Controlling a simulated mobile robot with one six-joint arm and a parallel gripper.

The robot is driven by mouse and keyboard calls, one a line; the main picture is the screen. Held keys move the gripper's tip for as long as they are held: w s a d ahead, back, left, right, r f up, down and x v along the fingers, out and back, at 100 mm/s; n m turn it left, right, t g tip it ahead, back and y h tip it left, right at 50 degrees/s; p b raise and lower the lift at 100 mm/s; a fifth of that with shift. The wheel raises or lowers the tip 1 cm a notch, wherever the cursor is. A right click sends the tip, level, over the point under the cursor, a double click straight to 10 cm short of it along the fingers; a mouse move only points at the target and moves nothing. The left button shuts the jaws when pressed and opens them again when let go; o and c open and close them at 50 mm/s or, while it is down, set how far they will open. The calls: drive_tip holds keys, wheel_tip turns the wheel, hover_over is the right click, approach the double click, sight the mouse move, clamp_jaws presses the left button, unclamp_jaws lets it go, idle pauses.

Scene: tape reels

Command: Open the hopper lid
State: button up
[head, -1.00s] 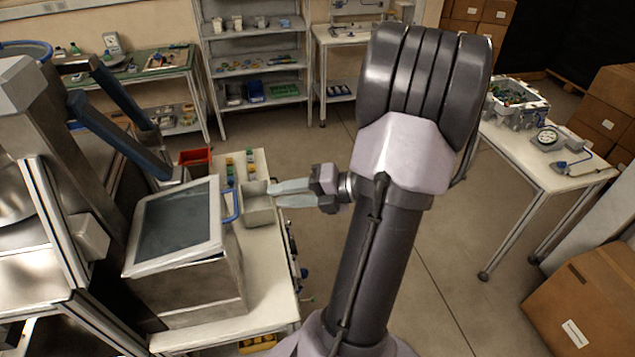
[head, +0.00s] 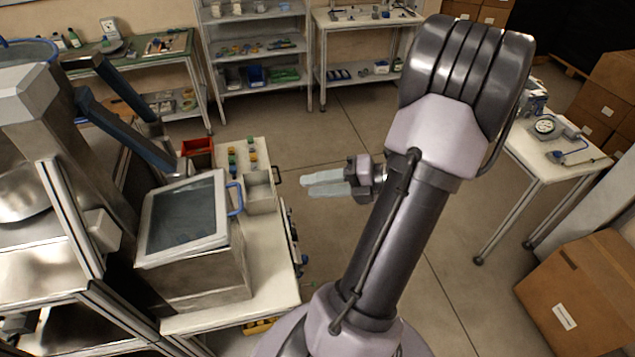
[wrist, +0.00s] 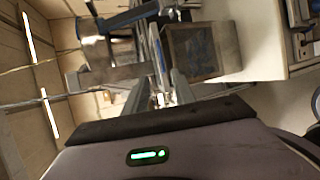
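The hopper lid (head: 215,236) is a pale frame around a dark window, with a blue handle (head: 235,198) on its right side. The fingers also show apart in the wrist view (wrist: 160,92).
A steel machine with dark arms stands at left. Clear floor (head: 345,250) lies right of the bench; cardboard boxes (head: 580,290) are at far right.

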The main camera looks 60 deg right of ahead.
drive_tip(key=shift+r+p, duration=0.15)
drive_tip(key=shift+p, duration=0.2)
drive_tip(key=shift+c, duration=0.6)
drive_tip(key=w+n+g, duration=0.1)
drive_tip(key=n, duration=0.1)
drive_tip(key=w+f+n+y, duration=0.1)
drive_tip(key=n, duration=0.2)
drive_tip(key=w+f+n+g+b, duration=0.1)
drive_tip(key=n, duration=0.2)
drive_tip(key=shift+d+f+g+y, duration=0.1)
drive_tip(key=shift+g+y, duration=0.2)
clamp_jaws()
drive_tip(key=w+a+f+n+g, duration=0.2)
drive_tip(key=w+n, duration=0.4)
drive_tip(key=w+a+f+n+g, duration=0.1)
drive_tip(key=w+a+f+n, duration=0.1)
drive_tip(key=w+n, duration=0.4)
drive_tip(key=shift+w+a+f+n+g+y+p, duration=0.3)
drive_tip(key=shift+f+n+g+p, duration=0.15)
drive_tip(key=shift+f+n, duration=0.1)
drive_tip(key=shift+d, duration=0.1)
